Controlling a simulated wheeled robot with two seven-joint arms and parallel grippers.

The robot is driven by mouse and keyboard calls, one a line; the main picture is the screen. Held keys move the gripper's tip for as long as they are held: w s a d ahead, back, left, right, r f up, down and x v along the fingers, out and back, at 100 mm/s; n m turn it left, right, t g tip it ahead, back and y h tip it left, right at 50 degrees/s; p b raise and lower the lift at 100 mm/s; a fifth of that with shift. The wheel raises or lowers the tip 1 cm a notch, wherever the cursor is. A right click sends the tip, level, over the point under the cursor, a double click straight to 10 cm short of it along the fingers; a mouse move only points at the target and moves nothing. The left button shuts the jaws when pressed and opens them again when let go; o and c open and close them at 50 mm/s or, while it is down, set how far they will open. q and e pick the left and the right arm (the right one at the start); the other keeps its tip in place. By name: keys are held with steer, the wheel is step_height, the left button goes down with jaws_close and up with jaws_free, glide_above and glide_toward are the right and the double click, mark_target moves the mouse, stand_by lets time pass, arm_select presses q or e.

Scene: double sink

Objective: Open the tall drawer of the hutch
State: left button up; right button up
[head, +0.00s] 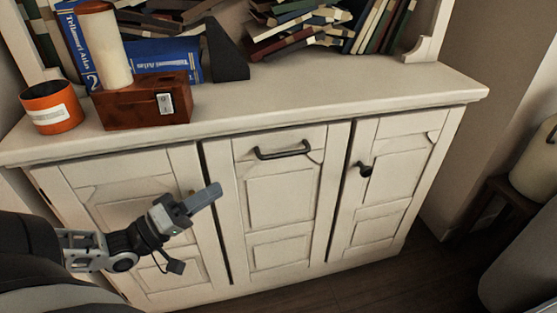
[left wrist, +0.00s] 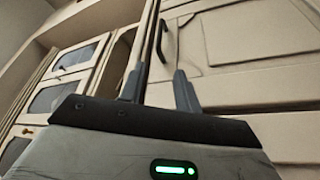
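The cream hutch (head: 290,92) has a tall middle drawer (head: 280,200) with a dark bar handle (head: 283,152) near its top. The drawer front looks shut, roughly flush with the doors on both sides. My left gripper (head: 203,198) is in front of the left door, left of and lower than the handle, and not touching it. In the left wrist view, the two fingers of the left gripper (left wrist: 160,90) are spread apart with nothing between them. A dark handle (left wrist: 163,40) shows beyond the fingertips there. My right gripper is not in view.
The left door (head: 125,195) and the right door (head: 385,190), with a dark knob (head: 365,169), flank the drawer. On top stand an orange pot (head: 50,107), a wooden box (head: 140,103), a candle (head: 103,50) and books (head: 165,57). Floor (head: 370,290) in front is clear.

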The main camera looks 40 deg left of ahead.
mark_target(272, 156)
arm_select(q)
steer(key=b+x, duration=0.5)
steer(key=x, duration=0.8)
steer(key=shift+w+r, duration=0.1)
steer(key=shift+b+x, duration=0.45)
steer(key=shift+x, duration=0.55)
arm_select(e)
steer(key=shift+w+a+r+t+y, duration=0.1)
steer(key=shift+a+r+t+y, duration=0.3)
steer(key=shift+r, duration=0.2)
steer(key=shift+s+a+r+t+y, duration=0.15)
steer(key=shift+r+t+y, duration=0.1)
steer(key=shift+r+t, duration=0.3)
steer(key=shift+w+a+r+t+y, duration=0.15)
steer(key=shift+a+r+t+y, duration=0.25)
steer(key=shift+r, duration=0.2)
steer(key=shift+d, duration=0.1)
arm_select(q)
jaws_close()
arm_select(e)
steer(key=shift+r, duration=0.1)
